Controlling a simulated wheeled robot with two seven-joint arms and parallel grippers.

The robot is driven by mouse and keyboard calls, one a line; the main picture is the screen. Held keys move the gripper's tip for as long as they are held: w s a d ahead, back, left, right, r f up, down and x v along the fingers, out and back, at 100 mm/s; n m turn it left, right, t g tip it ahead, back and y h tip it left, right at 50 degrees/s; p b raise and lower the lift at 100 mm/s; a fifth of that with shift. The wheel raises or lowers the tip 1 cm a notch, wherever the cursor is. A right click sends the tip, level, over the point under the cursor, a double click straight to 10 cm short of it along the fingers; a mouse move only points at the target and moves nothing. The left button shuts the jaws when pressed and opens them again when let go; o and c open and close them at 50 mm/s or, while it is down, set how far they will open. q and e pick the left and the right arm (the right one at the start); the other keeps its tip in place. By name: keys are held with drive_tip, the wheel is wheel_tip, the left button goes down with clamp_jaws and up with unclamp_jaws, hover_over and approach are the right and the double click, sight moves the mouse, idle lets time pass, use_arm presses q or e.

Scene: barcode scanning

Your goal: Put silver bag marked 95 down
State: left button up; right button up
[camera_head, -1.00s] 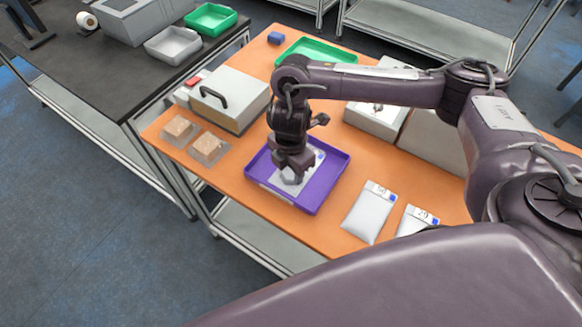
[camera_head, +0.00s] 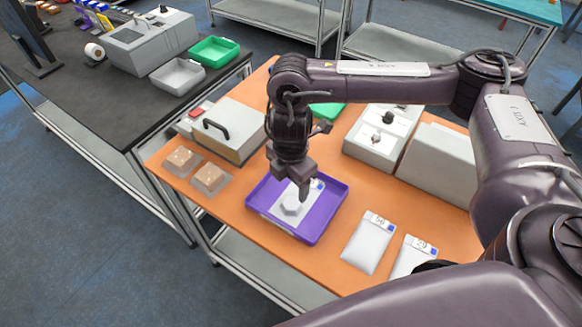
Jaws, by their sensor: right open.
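A silver bag (camera_head: 291,208) lies in the purple tray (camera_head: 332,219) on the orange table. Its marking is too small and partly covered to read. My right gripper (camera_head: 291,187) is open above the bag and apart from it, with its fingers pointing down. Part of the bag's upper edge is hidden behind the gripper. Two more pale bags lie right of the tray: one nearer (camera_head: 368,243) and one farther right (camera_head: 411,258), partly hidden by my arm. My left gripper is not in view.
Two clear boxes with brown contents (camera_head: 210,178) and a grey case with a black handle (camera_head: 222,133) stand left of the tray. Grey machines (camera_head: 381,140) stand at the back right. A dark side bench (camera_head: 100,98) holds a green bin (camera_head: 214,51) and a grey bin (camera_head: 177,74).

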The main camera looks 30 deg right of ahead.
drive_tip(key=shift+r, duration=2.15)
